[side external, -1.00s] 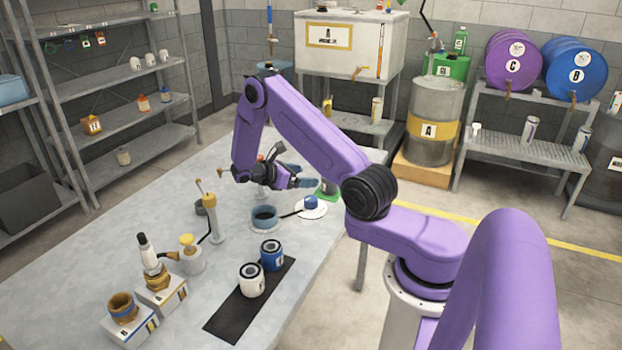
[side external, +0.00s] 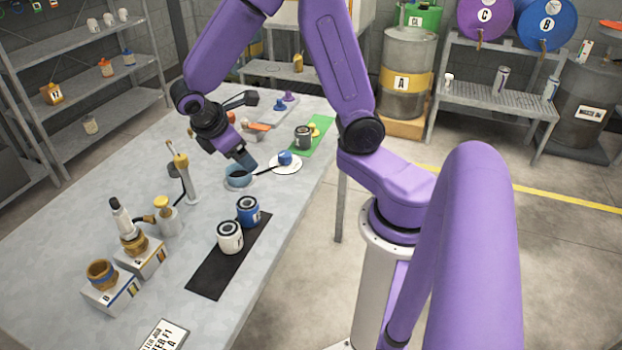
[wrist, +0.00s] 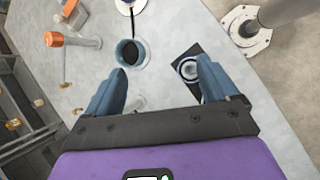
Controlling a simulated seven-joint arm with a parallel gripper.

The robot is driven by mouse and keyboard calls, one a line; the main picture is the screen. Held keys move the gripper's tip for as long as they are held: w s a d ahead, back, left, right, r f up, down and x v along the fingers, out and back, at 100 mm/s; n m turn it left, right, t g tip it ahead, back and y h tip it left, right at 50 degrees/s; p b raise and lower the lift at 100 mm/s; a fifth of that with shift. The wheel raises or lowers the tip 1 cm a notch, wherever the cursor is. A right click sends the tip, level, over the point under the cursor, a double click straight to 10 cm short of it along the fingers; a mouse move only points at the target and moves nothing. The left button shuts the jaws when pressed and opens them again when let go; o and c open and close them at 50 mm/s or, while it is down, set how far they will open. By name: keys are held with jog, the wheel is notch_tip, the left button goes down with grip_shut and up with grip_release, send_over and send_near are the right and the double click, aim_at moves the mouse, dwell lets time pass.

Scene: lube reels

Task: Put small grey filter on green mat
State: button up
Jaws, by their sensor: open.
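A small grey filter (side external: 303,138), can-shaped with a dark top, stands upright on the green mat (side external: 322,131) at the table's far right edge. My gripper (side external: 243,161) is above the table near the blue-grey bowl, to the left of the green mat and away from the filter. In the wrist view my gripper (wrist: 158,78) has its two fingers wide apart with nothing between them.
A white filter (side external: 230,237) and a blue filter (side external: 248,211) stand on a black mat (side external: 212,272). A pump stand (side external: 188,178) rises left of the bowl.

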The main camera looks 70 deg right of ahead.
jog(key=s+a+r+y, duration=0.2)
jog(key=s+a+y, duration=0.1)
jog(key=s, duration=0.7)
jog(key=s+a+r+n+y, duration=0.1)
jog(key=s+a+y, duration=0.2)
jog(key=s, duration=0.7)
jog(key=shift+s+a+r+t+y, duration=0.15)
jog(key=shift+a+r+t+y, duration=0.2)
jog(key=shift+a, duration=0.8)
